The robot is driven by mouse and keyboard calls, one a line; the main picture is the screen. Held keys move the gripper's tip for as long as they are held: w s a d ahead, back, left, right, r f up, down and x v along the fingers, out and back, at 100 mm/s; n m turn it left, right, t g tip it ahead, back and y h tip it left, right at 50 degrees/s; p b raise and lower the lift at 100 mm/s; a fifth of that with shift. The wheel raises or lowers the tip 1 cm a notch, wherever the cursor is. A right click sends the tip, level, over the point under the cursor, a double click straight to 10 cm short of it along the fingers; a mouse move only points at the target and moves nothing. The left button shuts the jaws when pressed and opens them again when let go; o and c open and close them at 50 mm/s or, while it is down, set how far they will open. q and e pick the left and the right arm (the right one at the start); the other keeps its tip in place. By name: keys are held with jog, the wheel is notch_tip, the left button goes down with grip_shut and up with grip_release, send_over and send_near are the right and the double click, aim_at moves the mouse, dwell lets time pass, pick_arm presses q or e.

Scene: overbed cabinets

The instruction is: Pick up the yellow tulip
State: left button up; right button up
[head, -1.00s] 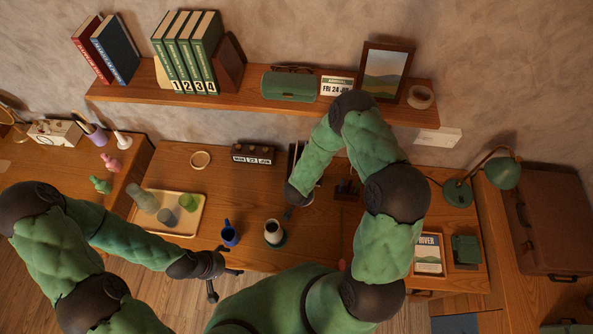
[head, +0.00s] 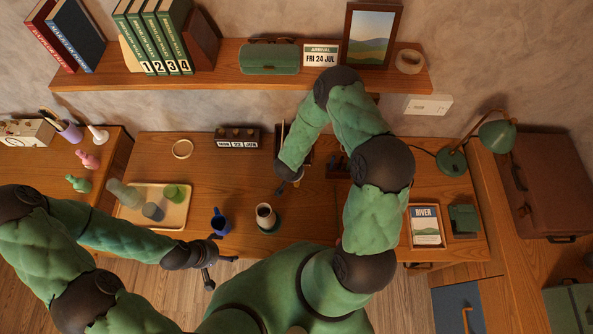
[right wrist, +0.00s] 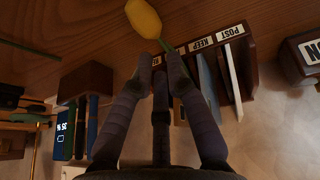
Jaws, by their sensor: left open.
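The yellow tulip (right wrist: 143,17) shows at the top of the right wrist view, just beyond my right fingertips (right wrist: 159,60). Part of its green stem shows by the right-hand finger; the rest is hidden. The fingers lean together toward their tips, but I cannot tell whether they grip the stem. In the head view my right gripper (head: 287,187) is small over the desk, and I cannot make out the tulip there. My left gripper (head: 217,262) is open and empty at the desk's front edge, in front of the blue jug (head: 218,222).
A wooden letter holder (right wrist: 240,72) labelled KEEP and POST stands close to the right fingers. A tray (head: 178,212) with cups is at left. A shelf (head: 225,77) runs above the desk (head: 240,185).

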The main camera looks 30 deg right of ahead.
jog(key=b+x, duration=0.4)
jog(key=x, duration=0.1)
jog(key=shift+w+r, duration=0.15)
jog(key=shift+w, duration=0.05)
jog(key=shift+r, duration=0.1)
jog(key=shift+c, duration=0.3)
grip_shut()
